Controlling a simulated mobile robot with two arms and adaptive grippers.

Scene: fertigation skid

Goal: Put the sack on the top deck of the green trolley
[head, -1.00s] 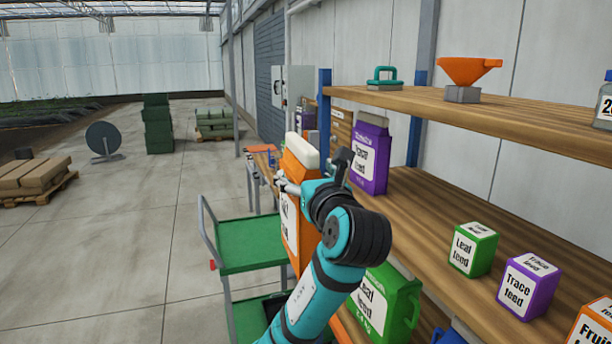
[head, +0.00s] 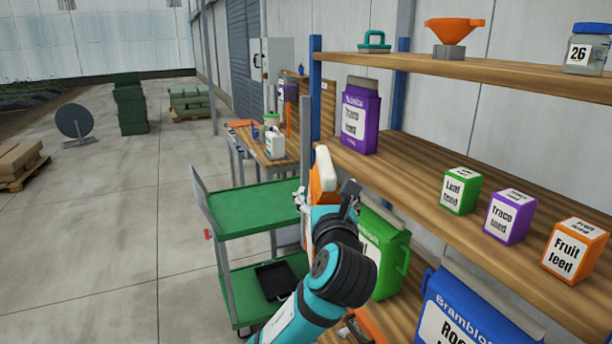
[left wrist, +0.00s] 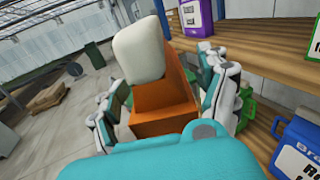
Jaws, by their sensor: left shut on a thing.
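An orange sack (head: 318,191) with a pale white top is in my left gripper (head: 330,197). In the left wrist view the sack (left wrist: 166,103) sits between the fingers of the left gripper (left wrist: 168,100), which press on both sides. The green trolley has a bare top deck (head: 250,211), left of and beyond the sack in the head view. The sack and gripper overlap the trolley's right edge, so the exact gap is unclear. The sack's lower part is hidden by my arm. My right gripper does not show.
A black tray (head: 281,281) lies on the trolley's lower deck. Wooden shelving (head: 470,205) stands close on the right. It bears a purple sack (head: 360,120) and several small boxes. Green (head: 382,262) and blue (head: 462,318) sacks are lower down. Floor left of the trolley is clear.

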